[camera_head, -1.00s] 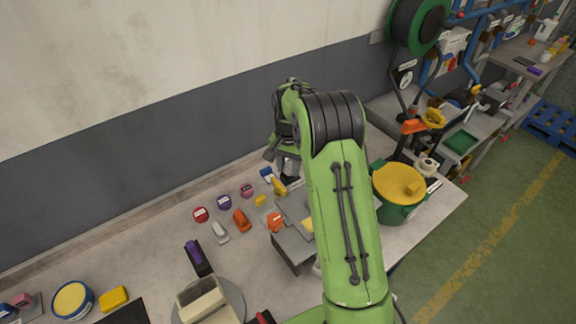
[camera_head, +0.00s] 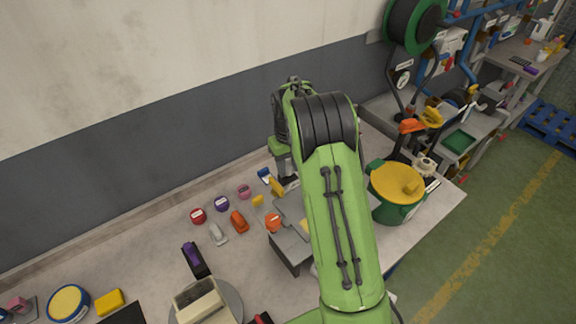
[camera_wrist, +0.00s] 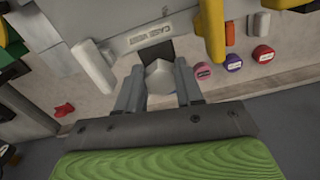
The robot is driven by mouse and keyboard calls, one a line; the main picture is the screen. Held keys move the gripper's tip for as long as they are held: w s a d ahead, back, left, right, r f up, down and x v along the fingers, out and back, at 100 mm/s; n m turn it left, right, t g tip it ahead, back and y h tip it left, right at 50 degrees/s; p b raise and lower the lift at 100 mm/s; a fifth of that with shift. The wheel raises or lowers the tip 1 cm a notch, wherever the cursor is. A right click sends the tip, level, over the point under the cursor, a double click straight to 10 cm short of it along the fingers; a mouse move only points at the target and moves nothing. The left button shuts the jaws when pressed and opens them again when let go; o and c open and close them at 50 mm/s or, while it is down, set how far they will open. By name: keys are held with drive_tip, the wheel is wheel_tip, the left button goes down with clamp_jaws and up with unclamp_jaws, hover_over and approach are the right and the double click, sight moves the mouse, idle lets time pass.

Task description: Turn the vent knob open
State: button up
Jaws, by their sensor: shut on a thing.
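The vent knob (camera_wrist: 160,76) is a pale grey, faceted piece below the "CASE VENT" label (camera_wrist: 150,31) in the wrist view. My gripper (camera_wrist: 158,88) has one finger on each side of it and is shut on it. The knob's lower part and the finger contact are partly hidden. In the head view my gripper (camera_head: 285,172) is at the back of the bench near the wall, and my arm hides much of that spot. The knob cannot be made out there.
A yellow handle (camera_wrist: 211,30) stands close at the right of the label, a white handle (camera_wrist: 93,66) at the left. Pink, purple (camera_head: 222,203) and red (camera_head: 198,216) round pieces lie along the back. A green pot with a yellow lid (camera_head: 396,181) stands at right.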

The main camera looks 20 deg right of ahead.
sight(289, 167)
drive_tip(key=shift+n, duration=0.5)
drive_tip(key=o, duration=1)
drive_tip(key=shift+o, duration=0.2)
wheel_tip(289, 167, up, 16)
drive_tip(key=p, duration=0.1)
drive_tip(key=shift+f, duration=0.2)
